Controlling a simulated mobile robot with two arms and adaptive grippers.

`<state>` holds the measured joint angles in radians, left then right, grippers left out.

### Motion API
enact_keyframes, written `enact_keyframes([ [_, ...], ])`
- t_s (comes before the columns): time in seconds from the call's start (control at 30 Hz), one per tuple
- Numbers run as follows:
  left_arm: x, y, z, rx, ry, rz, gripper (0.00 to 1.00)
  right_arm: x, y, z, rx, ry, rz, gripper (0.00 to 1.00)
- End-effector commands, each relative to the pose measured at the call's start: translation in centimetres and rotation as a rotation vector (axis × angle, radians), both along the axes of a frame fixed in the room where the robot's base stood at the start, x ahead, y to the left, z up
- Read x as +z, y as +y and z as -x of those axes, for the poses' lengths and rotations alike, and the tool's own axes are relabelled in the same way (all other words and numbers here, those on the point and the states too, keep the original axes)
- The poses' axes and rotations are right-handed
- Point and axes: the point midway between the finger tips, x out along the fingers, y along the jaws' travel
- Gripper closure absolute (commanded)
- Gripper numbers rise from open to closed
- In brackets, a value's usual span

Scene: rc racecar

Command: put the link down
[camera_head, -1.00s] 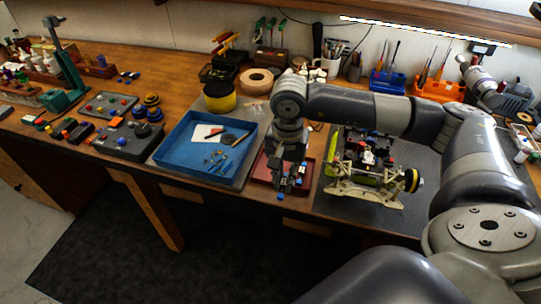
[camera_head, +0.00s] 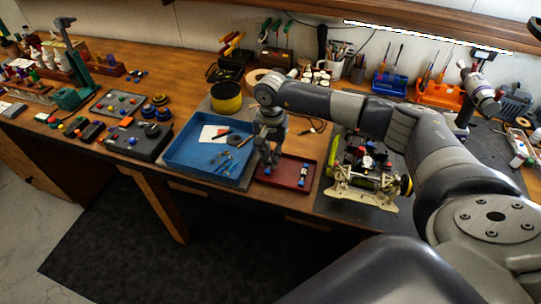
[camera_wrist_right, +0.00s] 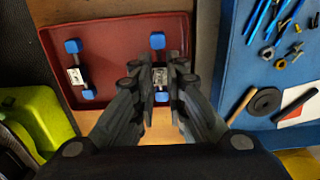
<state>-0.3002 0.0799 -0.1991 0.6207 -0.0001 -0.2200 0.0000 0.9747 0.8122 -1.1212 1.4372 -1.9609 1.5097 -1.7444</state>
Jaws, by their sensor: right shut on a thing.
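My right gripper (camera_head: 269,164) points down at the left part of the red tray (camera_head: 283,184). In the right wrist view, the gripper (camera_wrist_right: 161,82) is shut on a short link with blue ends (camera_wrist_right: 157,41); its near end is partly hidden between the fingers. The held link is over or in the tray, near its edge beside the blue tray; I cannot tell whether it touches the bottom. A second link with blue ends (camera_wrist_right: 76,76) lies in the red tray, also seen in the head view (camera_head: 303,174). My left gripper is not in view.
The blue tray (camera_head: 181,158) with small parts and tools adjoins the red tray on the left. The racecar chassis (camera_head: 362,183) stands on a dark mat to the right. The red tray's middle is clear.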

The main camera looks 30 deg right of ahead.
Motion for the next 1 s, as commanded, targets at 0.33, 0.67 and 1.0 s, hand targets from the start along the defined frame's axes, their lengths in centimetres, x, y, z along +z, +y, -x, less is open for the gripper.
enact_keyframes([
  [0.33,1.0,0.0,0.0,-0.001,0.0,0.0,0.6,-1.5,0.0,-0.1,0.0,-0.004,-0.003,1.0],
  [0.67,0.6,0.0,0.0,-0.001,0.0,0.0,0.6,-1.7,0.0,-0.1,-0.001,-0.004,-0.003,0.79],
  [1.0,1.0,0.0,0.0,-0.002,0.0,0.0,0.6,-1.4,0.0,-0.1,-0.001,-0.004,-0.003,0.79],
])
